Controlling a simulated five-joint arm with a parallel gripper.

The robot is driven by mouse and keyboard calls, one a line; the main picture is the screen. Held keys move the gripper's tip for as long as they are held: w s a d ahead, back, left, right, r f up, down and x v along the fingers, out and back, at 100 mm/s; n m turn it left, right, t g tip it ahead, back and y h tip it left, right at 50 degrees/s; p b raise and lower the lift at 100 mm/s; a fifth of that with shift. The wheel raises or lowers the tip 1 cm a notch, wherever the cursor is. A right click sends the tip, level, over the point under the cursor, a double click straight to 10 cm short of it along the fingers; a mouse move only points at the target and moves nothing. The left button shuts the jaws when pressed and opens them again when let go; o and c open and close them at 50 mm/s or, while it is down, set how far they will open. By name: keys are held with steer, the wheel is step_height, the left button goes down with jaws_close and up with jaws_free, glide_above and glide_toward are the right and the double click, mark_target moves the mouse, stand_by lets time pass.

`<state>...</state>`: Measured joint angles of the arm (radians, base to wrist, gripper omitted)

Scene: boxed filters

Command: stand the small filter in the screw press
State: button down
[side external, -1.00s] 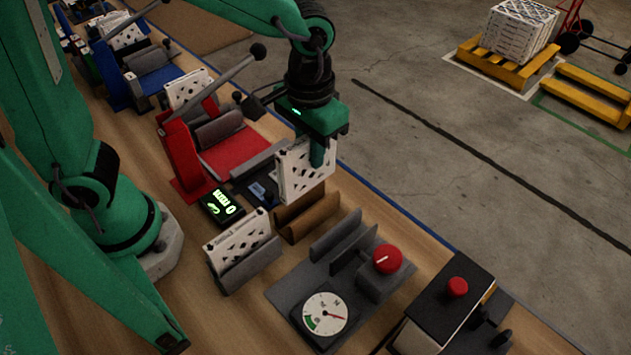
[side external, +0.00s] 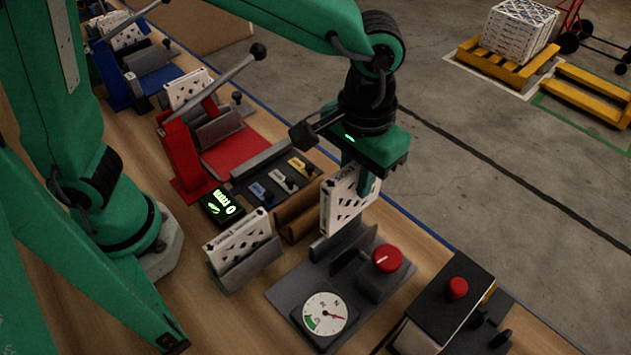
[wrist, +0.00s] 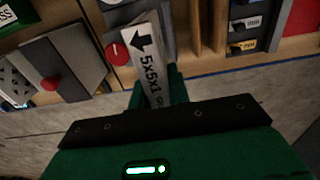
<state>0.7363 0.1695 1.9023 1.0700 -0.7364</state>
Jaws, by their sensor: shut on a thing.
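My gripper (side external: 364,184) is shut on a small white filter (side external: 341,203) with a diamond-cut face, held upright. In the wrist view my gripper (wrist: 172,88) grips this filter (wrist: 150,62), whose edge reads 5x5x1 beside a black arrow. The screw press (side external: 289,291) appears to be the grey plate with two upright jaws, a red knob (side external: 387,258) and a round dial (side external: 325,314). The filter is above the back jaw; I cannot tell whether they touch. The red knob also shows in the wrist view (wrist: 117,53). The filter partly hides the jaws' far end.
A brown slotted stand (side external: 291,224) is close behind the press. A second white filter (side external: 238,243) sits in a grey holder to the left. A red lever press (side external: 185,155) is farther back. A box with a red button (side external: 457,288) stands to the right.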

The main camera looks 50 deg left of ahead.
steer(key=shift+f, duration=0.15)
steer(key=shift+f, duration=2.2)
steer(key=shift+f, duration=3.55)
stand_by(1.3)
steer(key=c, duration=1.3)
jaws_free()
steer(key=shift+o, duration=0.2)
steer(key=shift+r, duration=0.1)
